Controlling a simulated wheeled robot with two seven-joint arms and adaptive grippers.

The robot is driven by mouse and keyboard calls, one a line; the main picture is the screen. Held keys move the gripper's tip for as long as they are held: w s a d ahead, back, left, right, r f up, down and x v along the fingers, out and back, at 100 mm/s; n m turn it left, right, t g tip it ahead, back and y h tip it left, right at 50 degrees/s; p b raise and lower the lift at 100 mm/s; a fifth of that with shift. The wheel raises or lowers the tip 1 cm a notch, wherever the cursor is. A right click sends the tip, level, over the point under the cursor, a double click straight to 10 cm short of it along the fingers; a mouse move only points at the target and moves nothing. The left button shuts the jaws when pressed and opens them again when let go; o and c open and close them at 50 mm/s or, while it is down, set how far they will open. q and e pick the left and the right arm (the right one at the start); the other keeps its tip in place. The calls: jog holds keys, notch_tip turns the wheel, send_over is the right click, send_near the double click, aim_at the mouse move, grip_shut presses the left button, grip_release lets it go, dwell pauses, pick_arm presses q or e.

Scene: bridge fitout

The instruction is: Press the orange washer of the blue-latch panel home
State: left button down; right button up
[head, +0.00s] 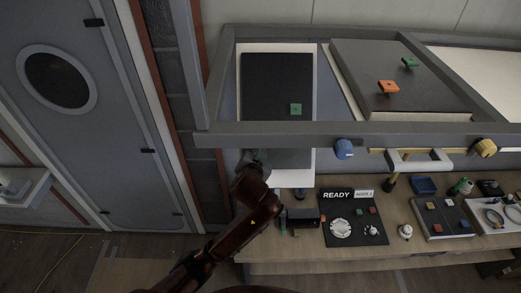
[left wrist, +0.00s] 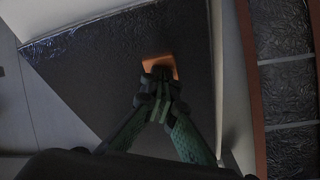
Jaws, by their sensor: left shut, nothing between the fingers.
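The blue-latch panel (head: 275,75) is a dark plate with a pale border, behind the grey frame; a green washer (head: 295,109) sits on it. The blue latch (head: 343,148) is on the frame's lower bar. In the left wrist view an orange washer (left wrist: 160,63) lies on the dark panel surface (left wrist: 110,75). My left gripper (left wrist: 161,75) is shut and empty, its tips overlapping the washer's lower part; I cannot tell whether they touch it. In the head view my left gripper (head: 254,160) hides that washer. My right gripper is not in view.
A second dark panel (head: 355,65) carries an orange washer (head: 388,87) and a green one (head: 411,63). A yellow latch (head: 484,148) and a white handle (head: 418,161) are on the bar. The bench (head: 300,255) below holds a READY sign (head: 337,195), dials and small parts.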

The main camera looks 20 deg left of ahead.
pick_arm(q)
jog(key=shift+s+r, duration=0.1)
jog(key=shift+s+r+p, duration=0.15)
jog(key=shift+s+p, duration=0.05)
jog(key=shift+p, duration=0.15)
jog(key=s+d+r, duration=0.1)
jog(key=s+r, duration=0.3)
jog(key=s, duration=0.1)
jog(key=shift+s+d+p, duration=0.2)
jog(key=shift+d+p, duration=0.15)
dwell(0.4)
